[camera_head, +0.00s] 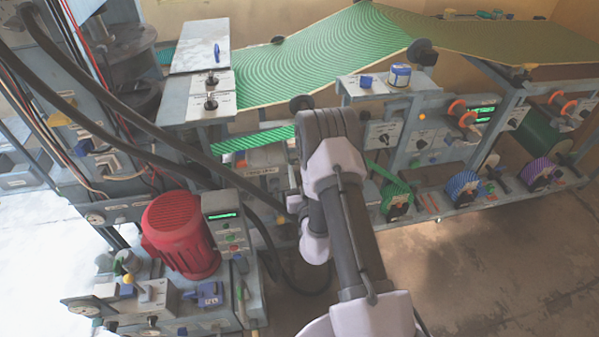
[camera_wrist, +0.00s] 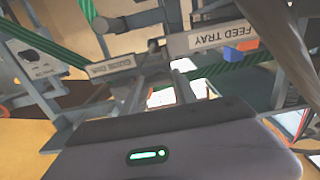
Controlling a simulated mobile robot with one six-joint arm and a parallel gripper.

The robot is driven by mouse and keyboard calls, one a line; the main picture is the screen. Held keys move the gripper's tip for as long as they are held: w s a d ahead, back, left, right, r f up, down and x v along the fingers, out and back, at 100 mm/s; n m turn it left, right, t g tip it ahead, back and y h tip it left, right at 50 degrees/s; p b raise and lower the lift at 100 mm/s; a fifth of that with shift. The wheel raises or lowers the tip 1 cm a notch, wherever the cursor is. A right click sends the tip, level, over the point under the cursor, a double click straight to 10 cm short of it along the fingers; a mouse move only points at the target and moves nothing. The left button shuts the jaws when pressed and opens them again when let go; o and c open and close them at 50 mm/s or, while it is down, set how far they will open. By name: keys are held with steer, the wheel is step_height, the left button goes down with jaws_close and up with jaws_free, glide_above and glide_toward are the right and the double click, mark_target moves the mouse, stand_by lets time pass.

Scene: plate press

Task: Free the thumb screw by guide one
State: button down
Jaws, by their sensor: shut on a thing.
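In the wrist view, a label reading GUIDE ONE (camera_wrist: 112,66) sits on a grey bar left of the middle. A small dark knob (camera_wrist: 153,45), which looks like the thumb screw, stands at the right end of that label. My gripper (camera_wrist: 157,68) reaches up to it, with its jaws shut on the screw; the exact contact is small and hard to make out. In the head view, my arm's wrist covers the gripper and the screw, in front of the machine's middle section.
A FEED TRAY label (camera_wrist: 220,35) and a blue block (camera_wrist: 232,55) lie close to the right of the gripper. Green striped web (camera_head: 320,50) runs above. A red motor (camera_head: 180,235) and its control box (camera_head: 228,228) stand at left. Open floor (camera_head: 480,260) lies at right.

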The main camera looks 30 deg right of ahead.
steer(key=n+p, duration=0.2)
steer(key=n, duration=2.6)
steer(key=shift+n, duration=0.4)
stand_by(0.5)
steer(key=c, duration=1)
jaws_free()
steer(key=shift+w, duration=0.1)
steer(key=shift+o, duration=0.2)
